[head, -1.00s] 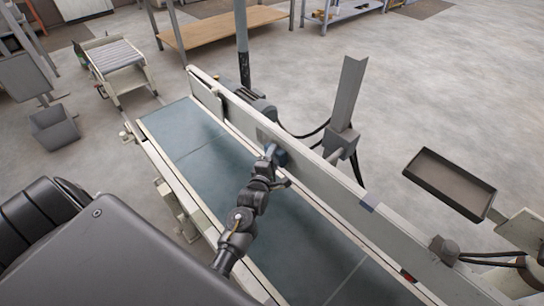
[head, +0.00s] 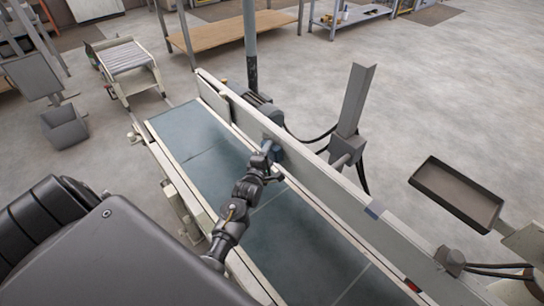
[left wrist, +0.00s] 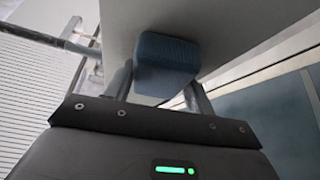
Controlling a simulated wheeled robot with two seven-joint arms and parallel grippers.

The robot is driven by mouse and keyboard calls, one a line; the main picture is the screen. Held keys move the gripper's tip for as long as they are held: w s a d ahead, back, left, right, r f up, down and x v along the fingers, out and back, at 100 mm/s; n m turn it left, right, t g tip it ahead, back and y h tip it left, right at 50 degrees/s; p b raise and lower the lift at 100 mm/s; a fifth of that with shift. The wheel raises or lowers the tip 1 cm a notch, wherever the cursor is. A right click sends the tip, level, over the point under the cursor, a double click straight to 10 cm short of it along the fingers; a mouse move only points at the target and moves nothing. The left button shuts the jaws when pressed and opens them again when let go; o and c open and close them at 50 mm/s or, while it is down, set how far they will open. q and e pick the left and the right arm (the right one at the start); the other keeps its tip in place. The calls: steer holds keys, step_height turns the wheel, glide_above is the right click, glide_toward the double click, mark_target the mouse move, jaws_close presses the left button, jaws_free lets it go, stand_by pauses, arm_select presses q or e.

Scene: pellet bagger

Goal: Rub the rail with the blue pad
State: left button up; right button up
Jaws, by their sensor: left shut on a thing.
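My left gripper (head: 270,152) is shut on a blue pad (left wrist: 167,63). The pad is a rounded block between the two fingers in the left wrist view. In the head view only a little of the pad shows at the gripper's tip. The rail (head: 320,172) is a long pale side wall along the far side of the belt. It also shows as a grey face (left wrist: 225,22) behind the pad in the left wrist view. The pad lies at the rail's inner face and appears to touch it; how firmly, I cannot tell. My right gripper is out of view.
A blue-green conveyor belt (head: 210,163) runs below my left arm. A grey upright post (head: 355,100) with cables stands behind the rail. A dark tray (head: 457,190) is at the right. A grey bin (head: 64,127) stands on the floor at the left. Open floor lies beyond the rail.

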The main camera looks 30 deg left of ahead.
mark_target(261, 146)
arm_select(q)
steer(key=shift+w+a+r, duration=0.1)
steer(key=shift+w+a, duration=0.25)
steer(key=shift+a, duration=0.35)
steer(key=shift+a, duration=0.1)
steer(key=shift+w+a+r, duration=0.1)
steer(key=shift+w+a, duration=0.15)
steer(key=shift+a, duration=0.6)
steer(key=shift+w+a, duration=0.2)
steer(key=shift+a, duration=0.55)
